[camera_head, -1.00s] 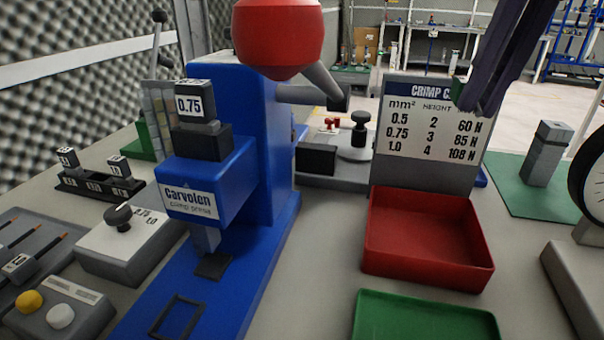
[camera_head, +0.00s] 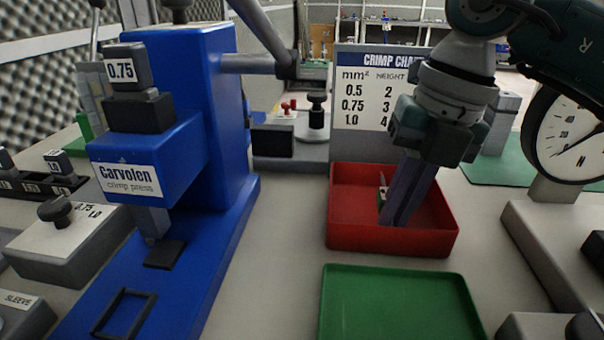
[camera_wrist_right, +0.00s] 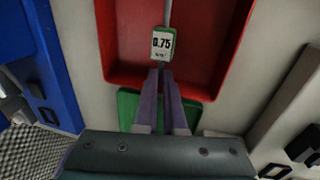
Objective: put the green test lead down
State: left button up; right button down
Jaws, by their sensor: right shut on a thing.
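The green test lead (camera_head: 382,194) shows as a small green and white piece with a thin pale tip, at the fingertips of my right gripper (camera_head: 391,218). The fingers point down into the red tray (camera_head: 388,240). I cannot tell whether the lead touches the tray floor. My left gripper is not in view.
A green tray (camera_head: 398,300) lies in front of the red one. The blue crimp press (camera_head: 190,190) stands to the left, its lever reaching right. The crimp chart (camera_head: 362,110) stands behind the red tray. A dial gauge (camera_head: 568,140) stands at the right.

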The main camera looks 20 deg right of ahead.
jog(key=shift+f, duration=0.9)
jog(key=shift+f, duration=0.1)
jog(key=c, duration=1)
grip_release()
jog(key=shift+r, duration=0.3)
notch_tip(320, 180, up, 12)
jog(key=s+d+p, duration=0.1)
jog(key=d, duration=0.1)
jog(key=shift+s+f, duration=0.15)
jog(key=shift+f, duration=0.1)
